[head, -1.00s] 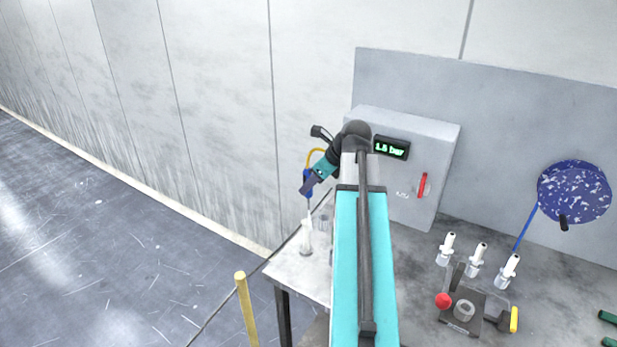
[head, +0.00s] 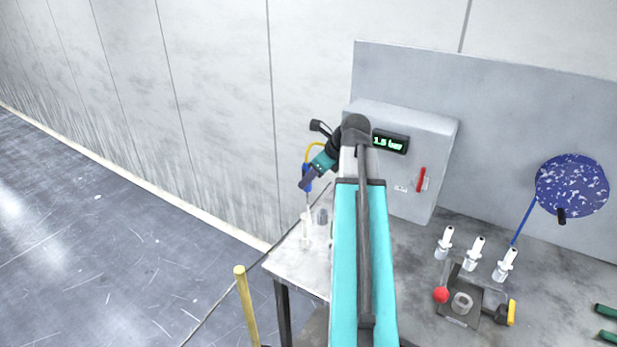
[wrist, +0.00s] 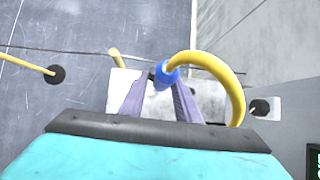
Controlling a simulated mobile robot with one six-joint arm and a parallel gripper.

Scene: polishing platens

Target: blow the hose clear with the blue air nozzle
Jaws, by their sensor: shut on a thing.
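My gripper (head: 306,182) is shut on the blue air nozzle (head: 308,168), beyond the left edge of the control box. In the wrist view the nozzle (wrist: 166,73) sits between the purple fingers (wrist: 160,98), and a yellow air line (wrist: 232,82) loops from it to the right. The nozzle's thin tip points down at a white upright piece (head: 306,228) on the left end of the bench. I cannot tell whether the tip touches it or enters it. No hose end is clearly visible there.
A grey control box (head: 432,160) with a lit bar display (head: 390,142) and a red lever (head: 420,180) stands behind my arm. White bottles (head: 475,252), a small fixture (head: 466,305) and a blue speckled disc (head: 572,188) are right.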

